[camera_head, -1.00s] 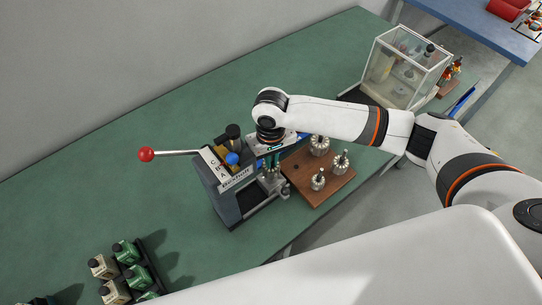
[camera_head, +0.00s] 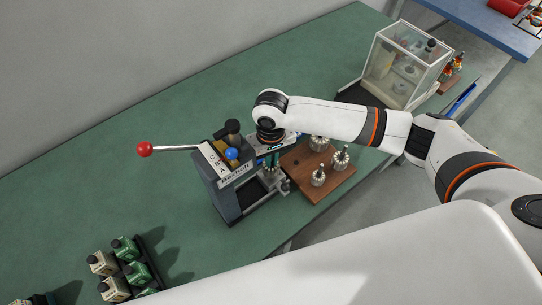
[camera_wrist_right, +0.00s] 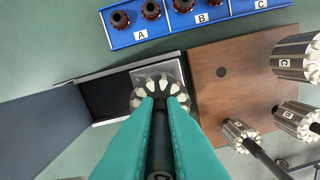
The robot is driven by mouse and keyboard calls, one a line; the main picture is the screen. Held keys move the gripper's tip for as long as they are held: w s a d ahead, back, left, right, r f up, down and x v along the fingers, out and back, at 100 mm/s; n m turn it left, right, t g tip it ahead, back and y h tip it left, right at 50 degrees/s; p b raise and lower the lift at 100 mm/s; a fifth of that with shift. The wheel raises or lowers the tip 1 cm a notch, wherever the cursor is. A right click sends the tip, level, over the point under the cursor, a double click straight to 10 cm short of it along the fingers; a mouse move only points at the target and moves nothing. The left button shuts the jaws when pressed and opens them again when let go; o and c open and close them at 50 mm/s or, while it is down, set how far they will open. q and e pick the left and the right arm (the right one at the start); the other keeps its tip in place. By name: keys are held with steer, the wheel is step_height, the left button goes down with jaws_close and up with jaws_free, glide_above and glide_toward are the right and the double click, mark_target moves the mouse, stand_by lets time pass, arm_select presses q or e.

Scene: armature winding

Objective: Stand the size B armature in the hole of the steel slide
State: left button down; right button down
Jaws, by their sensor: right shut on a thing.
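My right gripper (camera_wrist_right: 160,115), with teal fingers, is shut on the dark shaft of an armature (camera_wrist_right: 137,101). The armature has a ring of pale slots and points down; its size letter is hidden. In the right wrist view it overlaps the steel slide (camera_wrist_right: 155,71) at the front of the machine (camera_head: 232,190). The slide's hole is covered, so I cannot tell whether the armature is seated in it. In the head view the right gripper (camera_head: 271,158) is over the machine's front, partly hidden by its wrist. My left gripper is not in view.
A wooden board (camera_wrist_right: 205,50) right of the slide holds several armatures and has one empty hole. A blue rack (camera_wrist_right: 175,32) marked A, B, C lies beyond. The red-knobbed lever (camera_head: 145,149) sticks out left. A clear case (camera_head: 410,60) stands at the back right.

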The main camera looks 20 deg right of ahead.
steer(key=c, duration=1.5)
jaws_free()
steer(key=shift+o, duration=0.2)
step_height(320, 180, up, 5)
steer(key=p, duration=0.6)
steer(key=shift+f, duration=0.15)
steer(key=shift+f, duration=0.1)
